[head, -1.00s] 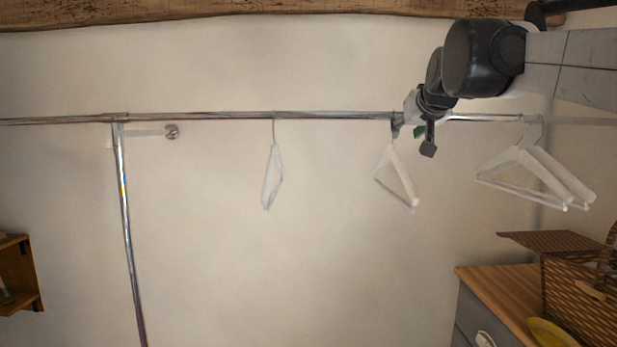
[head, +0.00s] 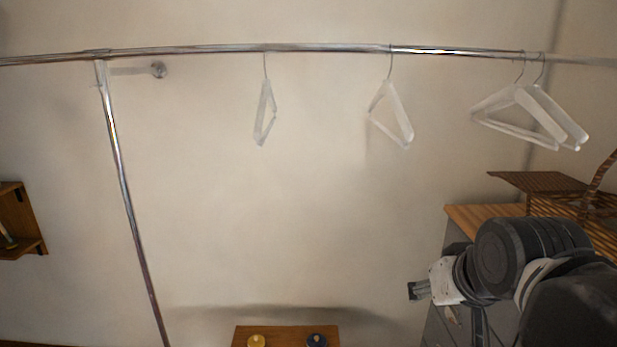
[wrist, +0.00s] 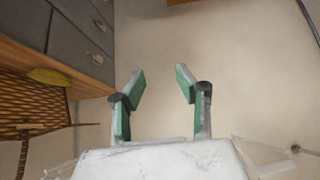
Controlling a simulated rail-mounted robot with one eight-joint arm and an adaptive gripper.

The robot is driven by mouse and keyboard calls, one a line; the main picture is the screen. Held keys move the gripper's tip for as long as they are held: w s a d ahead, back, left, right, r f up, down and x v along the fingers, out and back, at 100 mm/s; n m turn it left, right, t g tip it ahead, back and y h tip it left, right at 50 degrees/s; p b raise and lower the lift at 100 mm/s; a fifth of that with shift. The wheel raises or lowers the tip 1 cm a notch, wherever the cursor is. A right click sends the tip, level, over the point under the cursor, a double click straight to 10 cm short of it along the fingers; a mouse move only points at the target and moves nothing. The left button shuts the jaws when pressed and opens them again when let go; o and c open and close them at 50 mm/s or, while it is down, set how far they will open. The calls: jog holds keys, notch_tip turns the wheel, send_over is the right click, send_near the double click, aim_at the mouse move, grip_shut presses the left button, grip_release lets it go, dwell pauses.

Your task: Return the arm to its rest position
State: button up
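My gripper (head: 418,291) is low at the right in the head view, in front of the grey dresser and well below the metal rail (head: 220,50). In the wrist view, my gripper (wrist: 160,75) has its two green-padded fingers apart with nothing between them. My arm is folded low at the lower right. On the rail hang a single white hanger (head: 265,115), another white hanger (head: 392,115) to its right, and two overlapping white hangers (head: 520,120) at the far right. My gripper touches none of them.
The grey dresser (wrist: 75,40) with a wooden top stands close to my gripper, with a wicker basket (wrist: 30,100) and a yellow item (wrist: 47,76) on it. A small wooden stand (head: 287,334) is at bottom centre. A wall shelf (head: 18,222) is at left.

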jog(key=s+f+g, duration=0.1)
jog(key=s+f, duration=0.6)
jog(key=f, duration=0.1)
notch_tip(320, 180, down, 17)
jog(key=b, duration=1.7)
jog(key=shift+w+f+b, duration=0.2)
jog(key=shift+w+b, duration=0.1)
jog(key=shift+b, duration=0.05)
